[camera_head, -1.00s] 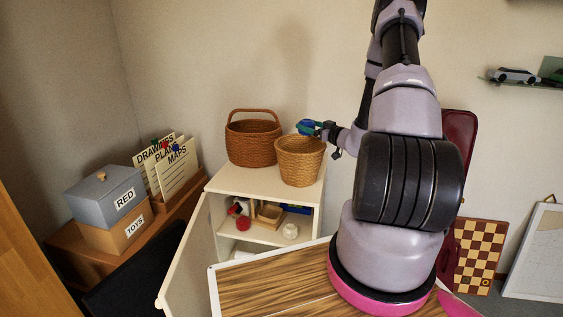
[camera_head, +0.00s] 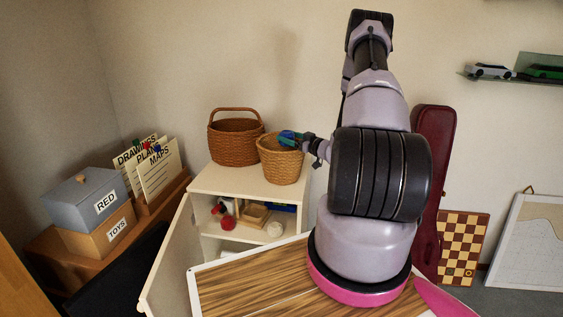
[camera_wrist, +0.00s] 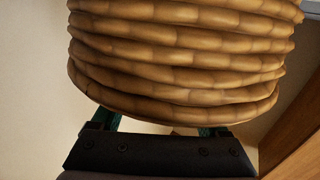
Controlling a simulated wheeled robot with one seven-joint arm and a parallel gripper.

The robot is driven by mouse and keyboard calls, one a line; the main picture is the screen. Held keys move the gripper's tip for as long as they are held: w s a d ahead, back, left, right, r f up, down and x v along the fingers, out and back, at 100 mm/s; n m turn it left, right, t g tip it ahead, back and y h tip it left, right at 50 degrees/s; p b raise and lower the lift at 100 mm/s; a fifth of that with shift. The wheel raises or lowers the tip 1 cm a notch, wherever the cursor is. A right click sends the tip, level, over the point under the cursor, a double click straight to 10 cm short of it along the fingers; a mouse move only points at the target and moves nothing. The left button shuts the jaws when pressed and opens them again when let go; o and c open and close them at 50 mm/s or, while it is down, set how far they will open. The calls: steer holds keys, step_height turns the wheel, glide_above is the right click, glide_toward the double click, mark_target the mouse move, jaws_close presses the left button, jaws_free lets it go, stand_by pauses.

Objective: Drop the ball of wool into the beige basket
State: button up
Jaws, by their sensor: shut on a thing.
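The beige basket (camera_head: 279,166) stands on top of the white cabinet, at its right side, and is upright. My gripper (camera_head: 286,137) is at the basket's right upper rim, reaching in from the right, with its fingers over the mouth. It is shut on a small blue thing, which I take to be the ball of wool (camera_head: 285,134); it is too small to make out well. In the wrist view the woven wall of the beige basket (camera_wrist: 180,60) fills most of the picture and hides the fingertips and what they hold.
A brown basket with a handle (camera_head: 234,142) stands just left of the beige one. The open white cabinet (camera_head: 212,183) holds several small items. A wood-grain tabletop (camera_head: 250,290) is in front. A dark red case (camera_head: 437,150) stands behind my arm on the right.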

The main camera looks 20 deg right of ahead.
steer(key=o, duration=1.2)
steer(key=shift+o, duration=0.2)
steer(key=v, duration=1.1)
steer(key=shift+w, duration=0.1)
